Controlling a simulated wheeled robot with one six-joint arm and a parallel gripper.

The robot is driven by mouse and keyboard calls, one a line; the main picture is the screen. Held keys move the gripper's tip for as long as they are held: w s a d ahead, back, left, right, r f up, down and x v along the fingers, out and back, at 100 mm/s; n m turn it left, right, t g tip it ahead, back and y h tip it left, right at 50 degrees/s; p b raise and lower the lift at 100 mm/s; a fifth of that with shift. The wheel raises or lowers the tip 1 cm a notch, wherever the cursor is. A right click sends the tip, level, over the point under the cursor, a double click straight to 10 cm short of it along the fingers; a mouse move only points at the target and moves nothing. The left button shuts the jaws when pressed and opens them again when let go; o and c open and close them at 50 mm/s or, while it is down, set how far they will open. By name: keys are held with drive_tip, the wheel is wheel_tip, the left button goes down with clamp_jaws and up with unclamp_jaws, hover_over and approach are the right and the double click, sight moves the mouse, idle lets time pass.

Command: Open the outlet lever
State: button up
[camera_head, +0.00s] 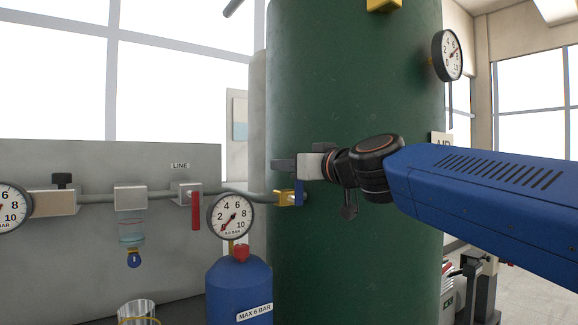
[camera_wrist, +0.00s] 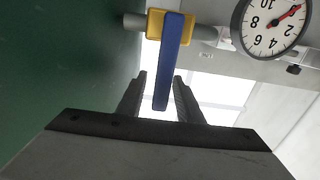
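The outlet lever (camera_head: 299,192) is a blue handle on a yellow valve body (camera_head: 285,198), where the pipe meets the green tank. In the head view it hangs just below my gripper (camera_head: 284,165), partly behind it. In the wrist view the blue lever (camera_wrist: 170,58) runs down from the yellow valve (camera_wrist: 155,24), across the pipe. Its free end lies between the two dark fingers of my gripper (camera_wrist: 160,75) in the picture. The fingers are open, with a gap on each side of the lever. No contact shows.
The green tank (camera_head: 350,85) stands close behind my gripper. Left of the valve are a pipe, a red handle (camera_head: 195,210) marked LINE and a gauge (camera_head: 231,215) above a blue cylinder (camera_head: 238,287). A gauge (camera_wrist: 271,25) also shows in the wrist view.

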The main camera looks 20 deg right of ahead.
clamp_jaws()
